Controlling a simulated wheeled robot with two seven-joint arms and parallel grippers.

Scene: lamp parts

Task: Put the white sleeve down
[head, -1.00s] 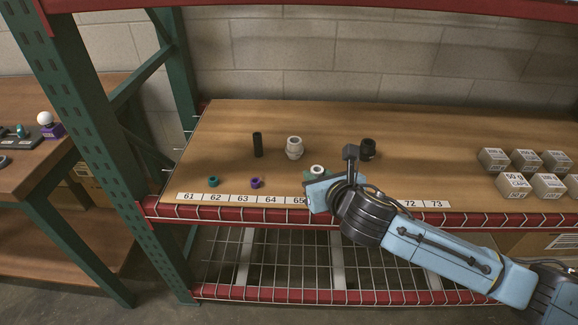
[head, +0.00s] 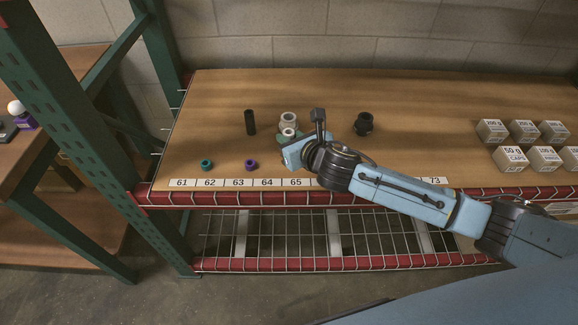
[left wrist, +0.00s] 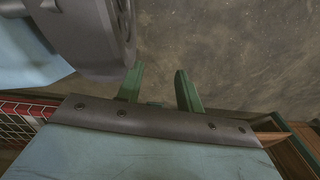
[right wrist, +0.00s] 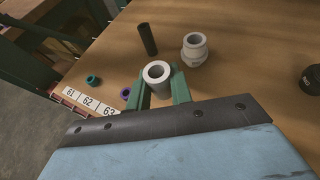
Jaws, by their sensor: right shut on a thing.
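The white sleeve (head: 289,132) is a short ring with an open bore. My right gripper (right wrist: 162,90) is shut on it; the bore faces up in the right wrist view (right wrist: 157,70). In the head view the sleeve is just in front of a larger white threaded fitting (head: 288,118), partly overlapping it. The right wrist view shows a gap between sleeve and fitting (right wrist: 194,48). I cannot tell whether the sleeve touches the wooden shelf (head: 420,95). My left gripper (left wrist: 160,90) has its green fingers apart and empty, over the floor.
A black tube (head: 250,122) stands left of the fitting. A teal ring (head: 206,165) and a purple ring (head: 251,165) lie near the number strip (head: 238,182). A black fitting (head: 364,124) stands to the right. Grey boxes (head: 524,130) are at far right. Shelf behind the fittings is clear.

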